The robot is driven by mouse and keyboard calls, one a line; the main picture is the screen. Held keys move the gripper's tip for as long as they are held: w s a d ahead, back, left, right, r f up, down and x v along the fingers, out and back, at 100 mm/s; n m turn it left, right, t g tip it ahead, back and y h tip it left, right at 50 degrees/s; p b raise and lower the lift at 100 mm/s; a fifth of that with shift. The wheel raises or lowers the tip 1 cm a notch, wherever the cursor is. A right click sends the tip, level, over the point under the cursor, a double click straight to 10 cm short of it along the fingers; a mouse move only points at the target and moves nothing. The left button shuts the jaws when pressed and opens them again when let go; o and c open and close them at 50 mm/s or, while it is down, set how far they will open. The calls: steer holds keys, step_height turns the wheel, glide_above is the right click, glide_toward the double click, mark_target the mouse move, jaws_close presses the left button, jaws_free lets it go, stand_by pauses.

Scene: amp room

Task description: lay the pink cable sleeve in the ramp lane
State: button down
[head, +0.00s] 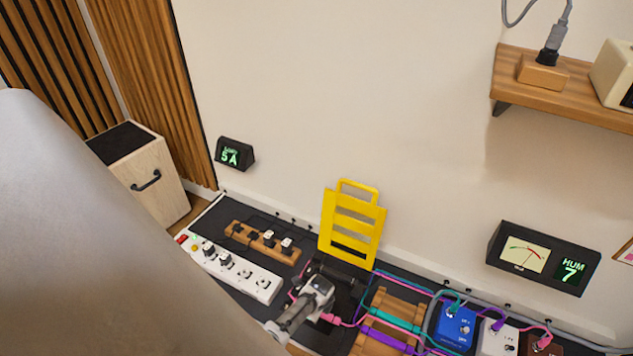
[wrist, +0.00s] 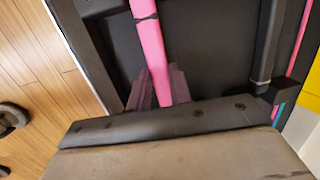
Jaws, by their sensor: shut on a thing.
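My gripper (head: 316,292) is low over the dark board in the head view, left of the wooden ramp (head: 403,299). In the wrist view my gripper (wrist: 158,78) has its fingers on either side of the pink cable sleeve (wrist: 150,40) and is shut on it. A pink piece (head: 331,319) shows just right of the gripper in the head view; the rest of the sleeve is hidden there. A teal sleeve (head: 393,320) and a purple sleeve (head: 388,343) lie across the ramp. I cannot tell whether the pink sleeve touches the ramp.
A yellow slotted panel (head: 352,224) leans on the wall behind the ramp. A white power strip (head: 229,270) and a wooden block with plugs (head: 262,242) lie left. A blue pedal (head: 456,328) and a white pedal (head: 497,338) stand right, with cables running between.

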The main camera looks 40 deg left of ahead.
steer(key=shift+f, duration=0.35)
steer(key=c, duration=1.2)
jaws_free()
steer(key=r+p, duration=0.1)
steer(key=r, duration=0.3)
steer(key=s+d+r+p, duration=0.1)
steer(key=r, duration=0.4)
steer(key=d+r+p, duration=0.1)
steer(key=r+p, duration=0.1)
steer(key=r, duration=0.2)
steer(key=shift+s+r, duration=0.3)
